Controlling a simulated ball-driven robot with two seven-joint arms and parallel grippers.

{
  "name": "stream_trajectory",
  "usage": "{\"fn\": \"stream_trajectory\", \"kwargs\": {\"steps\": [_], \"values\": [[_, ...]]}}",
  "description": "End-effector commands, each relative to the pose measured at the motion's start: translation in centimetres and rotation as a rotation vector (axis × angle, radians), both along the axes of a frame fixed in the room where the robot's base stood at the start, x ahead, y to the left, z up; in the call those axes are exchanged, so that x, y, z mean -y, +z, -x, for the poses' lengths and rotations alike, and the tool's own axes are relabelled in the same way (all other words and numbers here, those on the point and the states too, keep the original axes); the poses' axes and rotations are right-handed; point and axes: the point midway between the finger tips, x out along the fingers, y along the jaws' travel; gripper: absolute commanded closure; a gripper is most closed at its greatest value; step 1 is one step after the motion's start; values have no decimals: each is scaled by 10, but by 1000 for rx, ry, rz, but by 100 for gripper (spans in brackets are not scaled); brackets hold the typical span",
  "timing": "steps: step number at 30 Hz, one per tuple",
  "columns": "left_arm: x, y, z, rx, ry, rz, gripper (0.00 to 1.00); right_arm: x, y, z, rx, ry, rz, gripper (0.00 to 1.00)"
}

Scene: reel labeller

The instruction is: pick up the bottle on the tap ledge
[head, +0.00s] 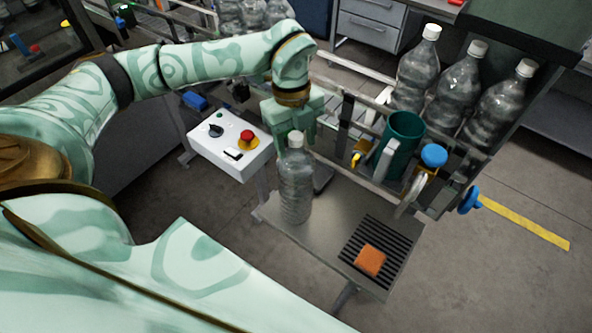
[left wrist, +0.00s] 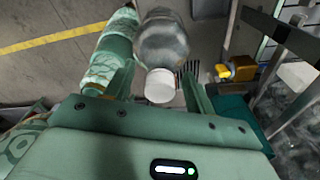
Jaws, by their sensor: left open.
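The bottle (head: 295,187) is clear grey plastic with a white cap and stands upright on the tap ledge (head: 333,215), a grey metal shelf. My right gripper is in neither view.
An orange sponge (head: 370,260) lies on the black drain grate (head: 381,243). A green cylinder (head: 402,140), a blue knob (head: 433,156) and a yellow tap (head: 357,158) are behind the ledge. A white control box (head: 229,145) stands left. Several bottles (head: 457,88) stand at the back right.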

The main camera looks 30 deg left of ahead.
Motion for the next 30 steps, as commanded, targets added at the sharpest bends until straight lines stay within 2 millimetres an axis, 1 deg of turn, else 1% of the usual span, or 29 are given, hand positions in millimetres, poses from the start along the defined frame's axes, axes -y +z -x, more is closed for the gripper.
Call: {"fn": "stream_trajectory", "kwargs": {"steps": [3, 4, 5, 6, 8, 9, 10, 30], "values": [[0, 0, 0, 0, 0, 0, 45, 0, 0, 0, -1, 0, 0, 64], [0, 0, 0, 0, 0, 0, 48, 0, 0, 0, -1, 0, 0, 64], [0, 0, 0, 0, 0, 0, 56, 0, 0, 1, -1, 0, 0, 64], [0, 0, 0, 0, 0, 0, 68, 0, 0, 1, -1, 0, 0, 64], [0, 0, 0, 0, 0, 0, 84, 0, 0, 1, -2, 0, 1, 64], [0, 0, 0, 0, 0, 0, 95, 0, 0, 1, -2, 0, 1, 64], [0, 0, 0, 0, 0, 0, 100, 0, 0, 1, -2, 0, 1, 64], [0, -3, 2, -8, -1, -2, 100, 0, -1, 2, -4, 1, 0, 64]]}}
